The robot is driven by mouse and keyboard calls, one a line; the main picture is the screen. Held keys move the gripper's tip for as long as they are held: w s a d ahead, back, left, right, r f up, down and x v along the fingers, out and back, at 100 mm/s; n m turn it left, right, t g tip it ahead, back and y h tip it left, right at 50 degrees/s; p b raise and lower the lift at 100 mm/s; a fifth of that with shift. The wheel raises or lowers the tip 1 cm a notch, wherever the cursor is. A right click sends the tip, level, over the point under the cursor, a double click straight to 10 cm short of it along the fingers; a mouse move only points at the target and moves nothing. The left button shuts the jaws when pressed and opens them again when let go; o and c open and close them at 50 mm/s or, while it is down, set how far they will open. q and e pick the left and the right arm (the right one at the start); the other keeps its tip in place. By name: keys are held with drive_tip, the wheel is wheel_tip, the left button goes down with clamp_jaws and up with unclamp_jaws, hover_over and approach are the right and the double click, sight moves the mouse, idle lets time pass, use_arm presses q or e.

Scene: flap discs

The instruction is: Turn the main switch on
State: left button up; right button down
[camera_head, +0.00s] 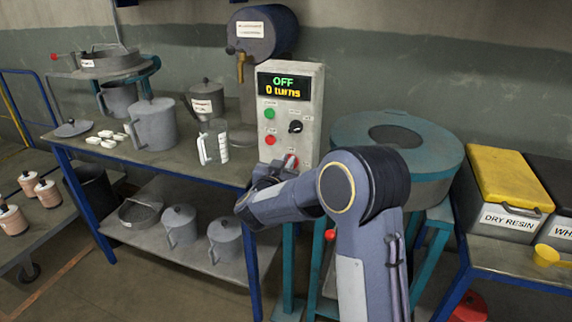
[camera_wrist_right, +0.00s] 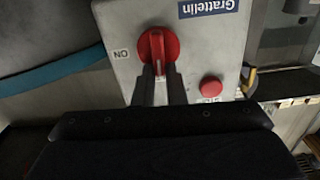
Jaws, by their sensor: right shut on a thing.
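The control box (camera_head: 312,120) stands at the centre in the head view. Its display (camera_head: 283,86) reads "OFF" and "0 turns". The red main switch (camera_wrist_right: 158,46) is a rotary knob on the box's grey face in the right wrist view, with an "ON" label left of it. It shows partly in the head view (camera_head: 291,160), low on the box. My right gripper (camera_wrist_right: 160,72) has its two dark fingers on either side of the knob's handle and is shut on it. In the head view, my right arm hides the box's lower part. My left gripper is not in view.
A red button (camera_wrist_right: 210,87) sits close beside the fingers in the wrist view. A round teal-topped machine (camera_head: 435,145) stands right of the box. A bench (camera_head: 185,165) with jugs and pots is at left. Bins, one yellow-lidded (camera_head: 508,178), stand at right.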

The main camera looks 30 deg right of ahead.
drive_tip(key=m+b, duration=0.4)
drive_tip(key=s+f+m+b, duration=0.1)
drive_tip(key=m+b, duration=0.3)
drive_tip(key=d+f+m+b, duration=0.1)
drive_tip(key=m+b, duration=0.3)
drive_tip(key=m, duration=0.1)
drive_tip(key=shift+s+d, duration=0.1)
drive_tip(key=shift+s, duration=0.1)
drive_tip(key=shift+f+m+b, duration=0.1)
drive_tip(key=shift+m+b, duration=1.85)
drive_tip(key=shift+m, duration=0.15)
drive_tip(key=c, duration=1.5)
unclamp_jaws()
drive_tip(key=p+v, duration=0.1)
drive_tip(key=v, duration=0.7)
drive_tip(key=shift+d, duration=0.1)
